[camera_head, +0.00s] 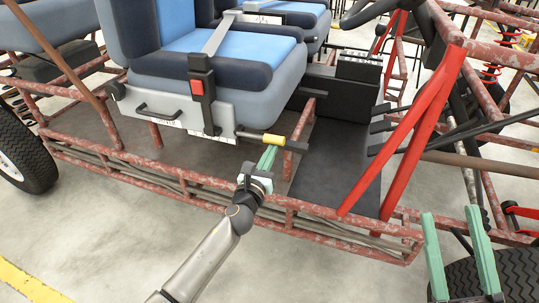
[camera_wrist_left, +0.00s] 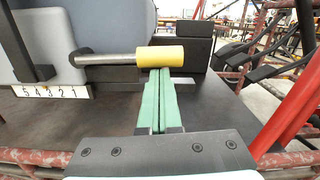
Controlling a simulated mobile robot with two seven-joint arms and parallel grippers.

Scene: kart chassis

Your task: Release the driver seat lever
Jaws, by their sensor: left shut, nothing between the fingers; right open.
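The driver seat (camera_head: 215,75) is blue and grey, with a grey side panel. A lever with a yellow grip (camera_head: 273,139) on a metal rod sticks out from its lower front corner. In the left wrist view the yellow grip (camera_wrist_left: 160,55) lies level across the top of the fingers. My left gripper (camera_head: 268,155) is shut and empty, its green fingertips right at the grip; in the left wrist view the fingertips (camera_wrist_left: 160,74) meet its lower edge, and I cannot tell whether they touch. My right gripper (camera_head: 454,213) is open and empty at the lower right, far from the lever.
A numbered scale (camera_wrist_left: 65,92) is on the seat's side. A red seat-belt buckle (camera_head: 197,88) hangs by the seat. The rusty red frame rail (camera_head: 330,217) runs below my left gripper. Red slanted bars (camera_head: 410,140) and black pedals stand to the right. The dark floor panel (camera_head: 335,165) is bare.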

